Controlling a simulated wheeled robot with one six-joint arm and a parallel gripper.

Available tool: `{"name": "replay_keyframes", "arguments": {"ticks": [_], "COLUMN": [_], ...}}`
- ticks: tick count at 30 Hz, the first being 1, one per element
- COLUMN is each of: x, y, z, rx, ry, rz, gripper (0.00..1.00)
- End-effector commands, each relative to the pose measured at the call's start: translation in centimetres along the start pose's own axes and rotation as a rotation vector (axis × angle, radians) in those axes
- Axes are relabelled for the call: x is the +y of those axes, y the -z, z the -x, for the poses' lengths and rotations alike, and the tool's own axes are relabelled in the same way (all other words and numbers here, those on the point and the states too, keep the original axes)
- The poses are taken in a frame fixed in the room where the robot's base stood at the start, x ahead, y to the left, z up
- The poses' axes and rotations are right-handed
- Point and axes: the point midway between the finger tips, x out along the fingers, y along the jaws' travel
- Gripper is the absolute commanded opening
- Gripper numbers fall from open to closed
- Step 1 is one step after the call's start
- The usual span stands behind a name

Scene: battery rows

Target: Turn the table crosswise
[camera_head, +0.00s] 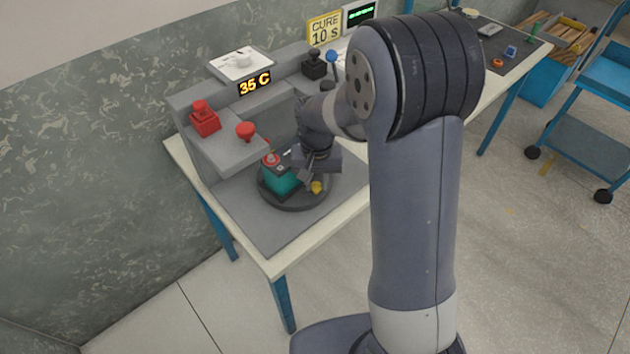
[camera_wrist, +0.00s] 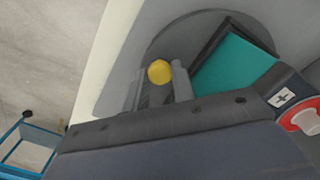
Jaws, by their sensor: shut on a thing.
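A dark round turntable (camera_head: 290,205) lies on the grey mat of the bench. A teal battery block (camera_head: 280,181) with a dark frame sits on it. The block has a red-and-white terminal (camera_wrist: 303,118) beside a plus mark in the wrist view. A yellow knob (camera_head: 316,187) stands near the turntable's front right edge. My gripper (camera_head: 307,175) is low over the turntable, right of the block. In the wrist view the yellow knob (camera_wrist: 160,71) is between my gripper's fingers (camera_wrist: 160,88), which are shut on it. My arm hides part of the turntable's right side.
A grey fixture behind carries a red block (camera_head: 204,118), a red button (camera_head: 245,131), a "35 C" display (camera_head: 255,83) and a blue-knobbed lever (camera_head: 331,57). The mat's front (camera_head: 272,236) is clear. A blue cart (camera_head: 603,75) stands far right.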

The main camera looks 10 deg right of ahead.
Motion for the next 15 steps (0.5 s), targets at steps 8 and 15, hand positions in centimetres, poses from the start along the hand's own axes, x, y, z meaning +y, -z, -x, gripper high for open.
{"name": "replay_keyframes", "arguments": {"ticks": [8,15], "x": [0.7,1.2], "y": [0.8,1.6], "z": [0.0,0.0], "rx": [0.000,0.000], "ry": [0.000,0.000], "rz": [0.125,0.243], "gripper": [0.00,0.00]}}
